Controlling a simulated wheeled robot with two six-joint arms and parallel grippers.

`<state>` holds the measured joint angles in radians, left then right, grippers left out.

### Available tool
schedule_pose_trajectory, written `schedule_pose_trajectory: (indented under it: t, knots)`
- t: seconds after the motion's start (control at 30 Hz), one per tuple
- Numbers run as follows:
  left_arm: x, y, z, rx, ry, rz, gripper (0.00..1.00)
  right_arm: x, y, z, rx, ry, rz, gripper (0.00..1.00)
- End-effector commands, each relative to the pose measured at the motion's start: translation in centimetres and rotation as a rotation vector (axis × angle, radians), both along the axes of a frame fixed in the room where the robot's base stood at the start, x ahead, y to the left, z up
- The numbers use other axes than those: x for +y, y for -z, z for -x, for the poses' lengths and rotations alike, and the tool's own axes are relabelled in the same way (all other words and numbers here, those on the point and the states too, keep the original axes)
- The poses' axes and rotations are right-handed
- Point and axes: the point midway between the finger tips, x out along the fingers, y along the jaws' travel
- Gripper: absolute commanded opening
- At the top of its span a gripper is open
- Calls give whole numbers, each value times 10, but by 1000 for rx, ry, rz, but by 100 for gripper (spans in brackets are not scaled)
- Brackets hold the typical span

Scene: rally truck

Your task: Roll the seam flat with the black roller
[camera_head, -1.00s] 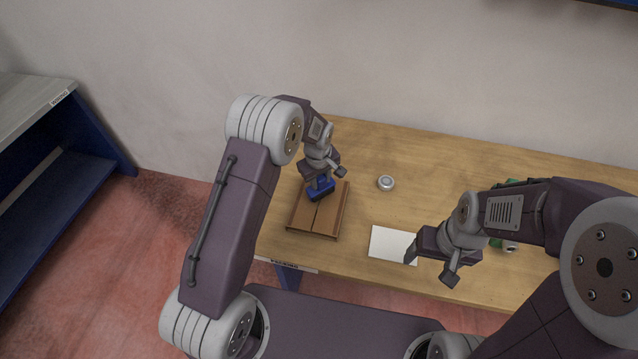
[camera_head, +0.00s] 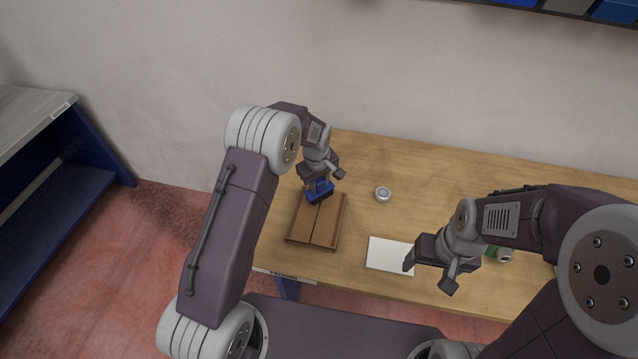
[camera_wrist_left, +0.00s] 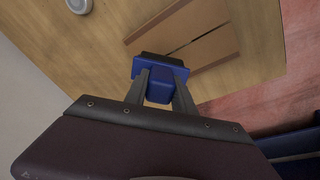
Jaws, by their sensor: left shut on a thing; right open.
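A brown board (camera_head: 300,229) lies on the table with two flat panels and a dark straight seam (camera_head: 314,222) between them; it also shows in the left wrist view (camera_wrist_left: 215,45). My left gripper (camera_head: 319,182) is shut on a blue tool (camera_head: 318,193) at the far end of the board, over the seam line. In the left wrist view the fingers (camera_wrist_left: 160,88) grip its blue block, which has a wider dark blue base (camera_wrist_left: 148,66). I cannot tell whether its underside touches the board. No separate black roller shows. My right gripper (camera_head: 429,275) is open and empty, near the white sheet.
A white sheet (camera_head: 388,254) lies right of the board. A small round grey-white thing (camera_head: 382,194) stands behind it. A green cylinder (camera_head: 499,253) is partly hidden behind my right arm. The wooden table (camera_head: 430,185) is clear between them. A blue shelf stands far left.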

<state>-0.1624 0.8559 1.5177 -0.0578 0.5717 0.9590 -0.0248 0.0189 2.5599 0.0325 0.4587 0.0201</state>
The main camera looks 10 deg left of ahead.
Motion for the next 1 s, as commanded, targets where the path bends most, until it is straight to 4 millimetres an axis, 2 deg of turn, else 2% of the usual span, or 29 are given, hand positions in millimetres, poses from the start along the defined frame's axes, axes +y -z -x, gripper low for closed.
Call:
schedule_pose_trajectory:
  t: [0.13,0.23,0.5,1.0]
  knots:
    - [0,0,0,-1,0,0,0,0,1,0,0,0,0,74]
    - [0,-7,-1,-2,0,1,0,0,-5,0,0,0,0,74]
    - [0,-53,-1,-4,0,1,0,0,-40,0,0,0,0,74]
    - [0,-50,0,-1,0,0,0,0,-37,0,0,0,0,74]
